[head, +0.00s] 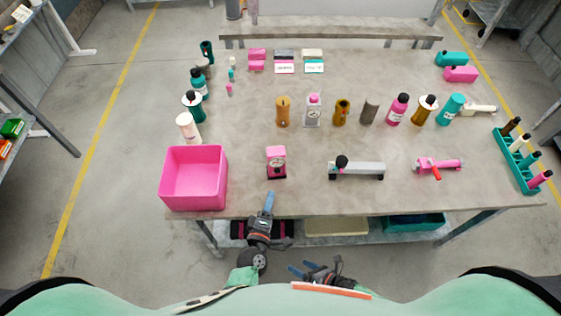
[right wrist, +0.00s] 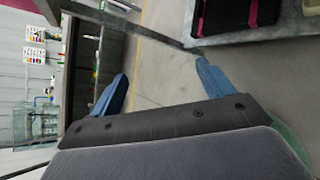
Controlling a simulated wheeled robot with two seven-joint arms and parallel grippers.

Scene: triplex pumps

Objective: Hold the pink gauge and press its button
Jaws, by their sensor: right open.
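The pink gauge (head: 276,162) stands upright near the front edge of the grey table, right of the pink bin. It has a pale face and a dark base; its button cannot be made out. My left gripper (head: 269,200) is at the table's front edge, just in front of the gauge and apart from it. Its blue fingers overlap in the head view, so their opening cannot be told. My right gripper (head: 297,269) is low in front of the table, open and empty. Its spread blue fingers also show in the right wrist view (right wrist: 160,82).
A pink bin (head: 193,205) stands at the table's front left. A grey bar device with a black knob (head: 357,170) and a pink tool with a red handle (head: 437,166) lie to the right. Several bottles stand behind. A teal rack (head: 517,164) is at the right edge.

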